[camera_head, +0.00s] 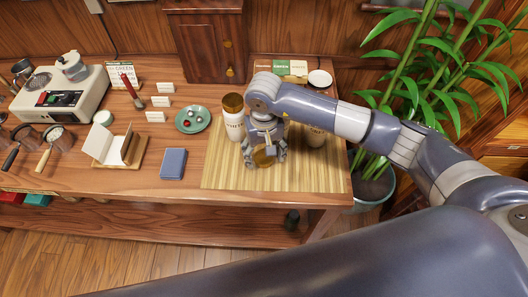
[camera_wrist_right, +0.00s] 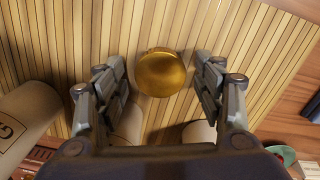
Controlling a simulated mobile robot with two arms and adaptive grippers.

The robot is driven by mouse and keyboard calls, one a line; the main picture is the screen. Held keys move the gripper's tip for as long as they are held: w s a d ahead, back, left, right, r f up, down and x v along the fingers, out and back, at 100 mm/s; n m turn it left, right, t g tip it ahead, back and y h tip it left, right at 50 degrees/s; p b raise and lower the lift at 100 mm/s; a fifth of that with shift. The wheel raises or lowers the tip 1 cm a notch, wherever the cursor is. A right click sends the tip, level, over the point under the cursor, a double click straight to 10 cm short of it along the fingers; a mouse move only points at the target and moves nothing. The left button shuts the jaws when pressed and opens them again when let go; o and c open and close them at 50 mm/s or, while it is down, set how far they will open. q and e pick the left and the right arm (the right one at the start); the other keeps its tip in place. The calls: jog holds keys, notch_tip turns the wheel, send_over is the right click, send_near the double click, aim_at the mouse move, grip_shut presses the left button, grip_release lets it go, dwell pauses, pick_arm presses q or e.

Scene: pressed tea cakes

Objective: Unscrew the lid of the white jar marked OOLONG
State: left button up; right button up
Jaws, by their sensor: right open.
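A gold round lid (camera_head: 265,158) shows at my right gripper's fingertips, with bare mat around its front side; it looks off any jar. It also shows in the right wrist view (camera_wrist_right: 162,72). My right gripper (camera_head: 265,152) is open, pointing down, a finger on each side of the lid. A white jar with a gold lid (camera_head: 233,125) stands upright just left of it; its mark is too small to read surely. In the wrist view a jar (camera_wrist_right: 28,112) bears a letter like G.
The bamboo mat (camera_head: 220,175) has bare room in front. A teal saucer (camera_head: 193,119), a blue book (camera_head: 173,163), small white cards and an open booklet lie left. A dark wooden cabinet (camera_head: 207,45) stands behind. A potted bamboo plant (camera_head: 375,185) stands right.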

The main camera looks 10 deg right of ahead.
aim_at(264, 157)
notch_tip(264, 157, up, 12)
jog(key=b, duration=0.3)
jog(key=shift+f, duration=0.15)
dwell(0.9)
